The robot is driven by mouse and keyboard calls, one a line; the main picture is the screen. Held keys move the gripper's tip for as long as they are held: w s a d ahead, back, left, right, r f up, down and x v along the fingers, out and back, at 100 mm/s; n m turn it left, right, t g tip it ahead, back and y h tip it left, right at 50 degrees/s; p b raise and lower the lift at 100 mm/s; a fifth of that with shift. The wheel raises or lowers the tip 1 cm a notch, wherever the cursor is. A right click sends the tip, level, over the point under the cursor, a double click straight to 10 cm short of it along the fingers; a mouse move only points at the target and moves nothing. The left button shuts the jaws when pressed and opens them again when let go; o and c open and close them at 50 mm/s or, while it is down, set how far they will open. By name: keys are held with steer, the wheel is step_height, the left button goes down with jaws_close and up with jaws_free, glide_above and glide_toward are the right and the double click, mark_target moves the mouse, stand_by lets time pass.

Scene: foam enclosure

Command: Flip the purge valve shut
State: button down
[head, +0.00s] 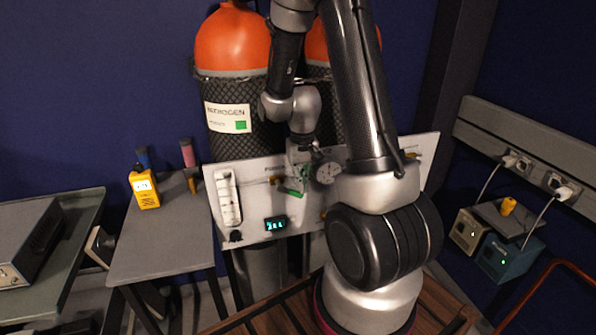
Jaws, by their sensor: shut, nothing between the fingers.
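A white panel (250,195) stands in front of the gas cylinders. On it is a small brass valve (276,180) with a green lever (291,192) that sticks out to the right and slightly downward. The lettering above this valve is too small to read surely. My gripper (304,170) is shut and empty, pointing down in front of the panel, just above and right of the green lever. I cannot tell whether it touches the lever. My arm hides part of the panel's right half.
A round gauge (328,173) sits right beside my gripper. The panel also carries a flow meter (228,197) and a lit display (275,224). Orange-topped cylinders (232,42) stand behind.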

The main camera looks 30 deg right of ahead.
steer(key=shift+f, duration=0.15)
stand_by(0.5)
step_height(320, 180, up, 12)
stand_by(0.5)
steer(key=shift+a, duration=0.15)
